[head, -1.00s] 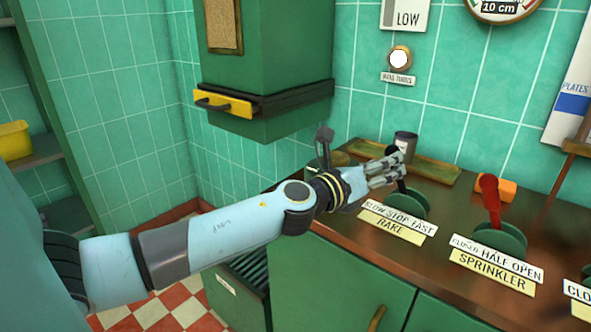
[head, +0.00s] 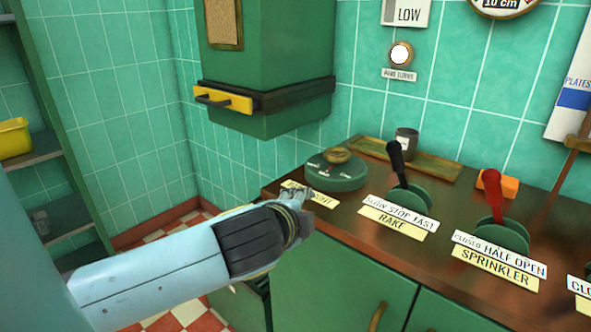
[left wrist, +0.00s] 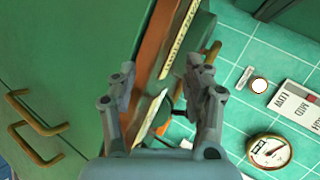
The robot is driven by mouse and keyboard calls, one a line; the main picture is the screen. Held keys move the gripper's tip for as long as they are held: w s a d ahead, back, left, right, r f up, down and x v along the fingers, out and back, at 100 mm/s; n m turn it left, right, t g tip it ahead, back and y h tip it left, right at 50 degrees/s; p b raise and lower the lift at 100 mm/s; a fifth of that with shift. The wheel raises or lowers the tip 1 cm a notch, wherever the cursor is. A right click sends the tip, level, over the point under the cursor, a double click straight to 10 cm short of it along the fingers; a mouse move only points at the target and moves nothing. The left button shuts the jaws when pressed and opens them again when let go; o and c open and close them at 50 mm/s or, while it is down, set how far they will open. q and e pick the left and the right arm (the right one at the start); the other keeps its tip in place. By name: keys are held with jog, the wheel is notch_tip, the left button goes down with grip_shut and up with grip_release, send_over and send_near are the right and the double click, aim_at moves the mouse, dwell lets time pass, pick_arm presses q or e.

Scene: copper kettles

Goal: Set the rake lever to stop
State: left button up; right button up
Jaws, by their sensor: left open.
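The rake lever (head: 395,158) is a black handle on a round green base, behind a label (head: 399,212) reading SLOW STOP FAST above RAKE. It stands nearly upright, leaning slightly left in the head view, roughly in line with the label's middle word, STOP. My left gripper (head: 312,202) is left of the lever, apart from it, over the front edge of the counter. In the left wrist view, the left gripper (left wrist: 160,76) has its two fingers apart with nothing held between them. My right gripper is not in view.
The sprinkler lever (head: 492,192), red, stands right of the rake lever. A round green dial (head: 336,172) lies left of it. A dark cup (head: 406,143) and an orange block (head: 498,184) are behind.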

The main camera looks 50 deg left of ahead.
pick_arm(q)
notch_tip(320, 180, down, 10)
jog(key=s+d+n+g+h, duration=0.1)
jog(key=s+g, duration=0.1)
jog(key=shift+s+d+n+h, duration=0.2)
jog(key=shift+d+n+h, duration=0.1)
jog(key=shift+d+n, duration=0.1)
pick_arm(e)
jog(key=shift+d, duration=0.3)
pick_arm(q)
jog(key=shift+r, duration=0.1)
